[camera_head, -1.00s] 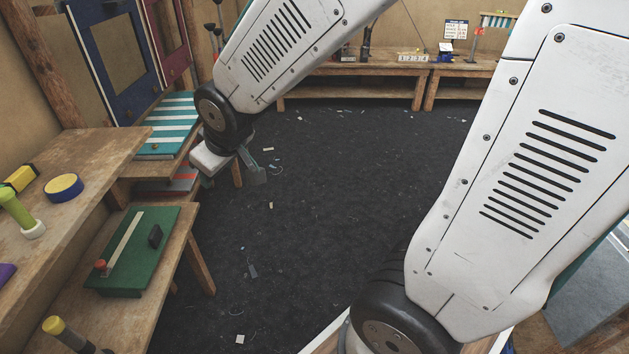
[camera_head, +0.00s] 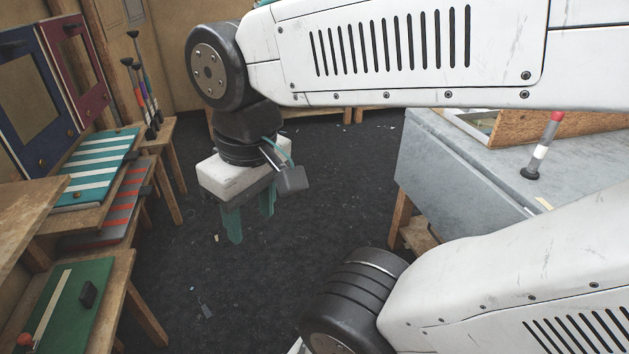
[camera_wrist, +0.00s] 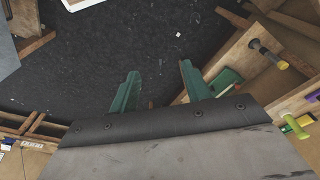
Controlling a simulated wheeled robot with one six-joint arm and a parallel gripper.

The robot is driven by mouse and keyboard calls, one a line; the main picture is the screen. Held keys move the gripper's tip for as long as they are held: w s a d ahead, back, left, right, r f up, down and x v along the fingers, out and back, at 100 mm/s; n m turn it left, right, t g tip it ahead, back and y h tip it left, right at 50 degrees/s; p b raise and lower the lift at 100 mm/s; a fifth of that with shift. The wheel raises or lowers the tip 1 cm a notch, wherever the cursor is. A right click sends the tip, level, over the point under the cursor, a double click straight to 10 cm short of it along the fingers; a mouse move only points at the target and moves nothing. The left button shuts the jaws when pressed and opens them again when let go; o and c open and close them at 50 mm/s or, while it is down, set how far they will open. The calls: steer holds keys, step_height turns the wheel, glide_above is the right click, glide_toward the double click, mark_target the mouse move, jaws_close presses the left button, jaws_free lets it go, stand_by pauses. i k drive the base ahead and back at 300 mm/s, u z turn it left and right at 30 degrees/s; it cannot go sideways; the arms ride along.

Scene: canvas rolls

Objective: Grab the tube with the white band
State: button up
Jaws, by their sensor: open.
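A tube with a white band (camera_head: 541,152) stands on the grey table at the right of the head view. It has a red top, a grey part and a dark foot, and leans slightly. My gripper (camera_head: 250,215) hangs over the dark floor left of that table, pointing down, well apart from the tube. Its green fingers are open and empty, as also seen in the wrist view (camera_wrist: 159,74). I cannot make out the banded tube in the wrist view.
The grey table (camera_head: 445,165) holds a wooden-sided box (camera_head: 590,124) behind the tube. Several slim tubes (camera_head: 144,100) stand at the back left. Low wooden shelves with a striped board (camera_head: 100,165) and a green board (camera_head: 65,310) line the left. The floor between is mostly clear.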

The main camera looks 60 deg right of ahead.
mark_target(531, 172)
steer(key=z, duration=2.95)
steer(key=k, duration=0.5)
steer(key=u, duration=0.9)
steer(key=i, duration=0.6)
steer(key=z, duration=2.15)
